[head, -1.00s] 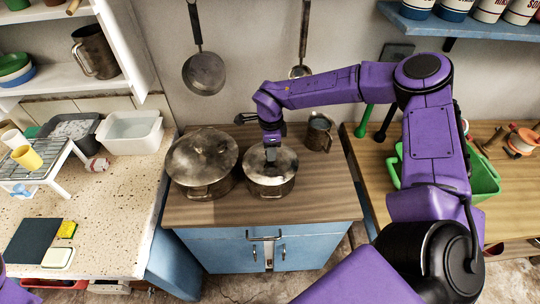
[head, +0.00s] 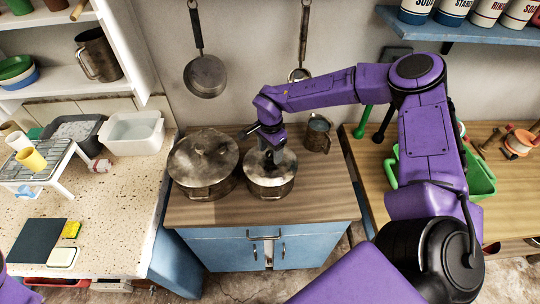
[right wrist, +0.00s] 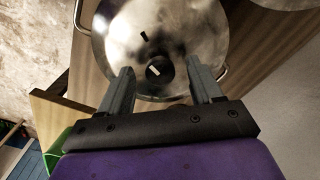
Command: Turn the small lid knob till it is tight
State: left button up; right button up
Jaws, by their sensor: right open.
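The smaller metal pot (head: 270,190) stands on the wooden counter with its lid (right wrist: 185,35) on. In the right wrist view the small dark round lid knob (right wrist: 160,69) carries a pale stripe. A short dark mark (right wrist: 143,36) lies on the lid beyond the knob. My right gripper (head: 270,156) is above this pot, pointing down. Its fingers are open, one on each side of the knob in the right wrist view (right wrist: 161,72), with gaps showing between them and the knob. In the head view the gripper hides the knob. My left gripper is out of view.
A larger lidded pot (head: 203,165) stands close on the left. A metal mug (head: 317,134) stands behind right. Pans (head: 205,76) hang on the wall behind. A green bin (head: 482,180) is at the right. The counter front (head: 260,215) is clear.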

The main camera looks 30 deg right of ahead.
jog(key=c, duration=0.8)
jog(key=shift+f+m, duration=0.1)
jog(key=shift+m, duration=1)
jog(key=o, duration=0.8)
